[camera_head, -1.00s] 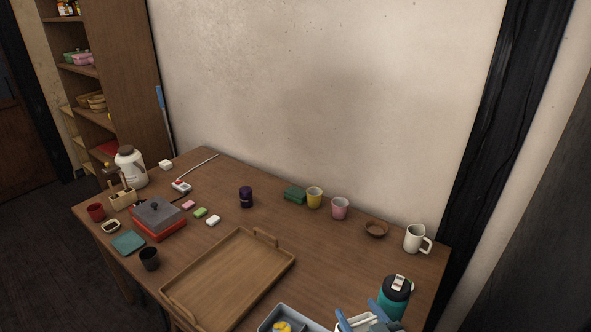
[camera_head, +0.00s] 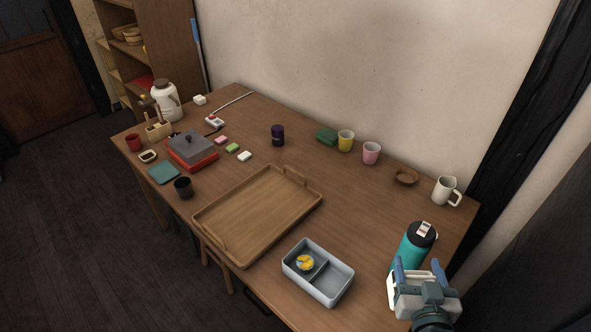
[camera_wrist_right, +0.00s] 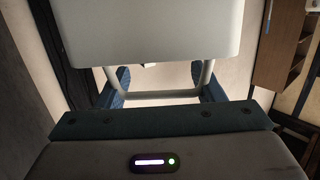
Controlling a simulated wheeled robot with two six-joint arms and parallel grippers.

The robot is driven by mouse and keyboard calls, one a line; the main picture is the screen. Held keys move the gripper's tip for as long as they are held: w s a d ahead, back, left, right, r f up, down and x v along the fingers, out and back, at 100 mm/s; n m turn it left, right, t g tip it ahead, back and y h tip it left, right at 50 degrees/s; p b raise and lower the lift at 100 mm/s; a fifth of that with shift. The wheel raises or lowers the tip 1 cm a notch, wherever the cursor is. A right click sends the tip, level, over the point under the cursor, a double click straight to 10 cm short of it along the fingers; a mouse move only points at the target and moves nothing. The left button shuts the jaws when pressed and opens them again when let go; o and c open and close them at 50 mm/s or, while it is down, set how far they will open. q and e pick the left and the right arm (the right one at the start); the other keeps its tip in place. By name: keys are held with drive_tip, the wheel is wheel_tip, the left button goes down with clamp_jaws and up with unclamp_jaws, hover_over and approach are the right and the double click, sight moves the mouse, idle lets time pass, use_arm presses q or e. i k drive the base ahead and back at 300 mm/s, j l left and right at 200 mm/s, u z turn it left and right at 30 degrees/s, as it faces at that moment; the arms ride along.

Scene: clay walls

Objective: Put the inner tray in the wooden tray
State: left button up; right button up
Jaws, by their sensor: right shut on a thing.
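The inner tray is probably the light grey divided tray (camera_head: 338,287) on the table at the lower middle of the head view. A yellow item (camera_head: 305,262) lies in one compartment. The wooden tray (camera_head: 258,205), with a handle at each end, lies left of it, and its floor is bare. My right gripper (camera_head: 418,268) is right of the grey tray, apart from it, in front of the teal bottle. Its blue fingers are shut on a pale thing (camera_wrist_right: 155,35), which fills the top of the wrist view. I cannot tell what this is. My left gripper is not in view.
The teal bottle (camera_head: 412,245) stands close behind my right gripper. A white mug (camera_head: 444,190), small brown bowl (camera_head: 406,177), pink cup (camera_head: 371,153) and yellow cup (camera_head: 345,141) line the wall side. A red-based grill (camera_head: 192,153) and a dark cup (camera_head: 184,188) stand left.

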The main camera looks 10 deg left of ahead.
sight(271, 211)
drive_tip(key=j+z, duration=0.2)
drive_tip(key=j, duration=0.8)
drive_tip(key=j+z, duration=0.2)
drive_tip(key=j, duration=0.8)
drive_tip(key=i+j+z, duration=0.1)
drive_tip(key=j, duration=0.3)
drive_tip(key=i+j+z, duration=0.1)
drive_tip(key=j, duration=0.3)
drive_tip(key=i+j, duration=0.15)
drive_tip(key=j, duration=0.25)
drive_tip(key=z, duration=0.05)
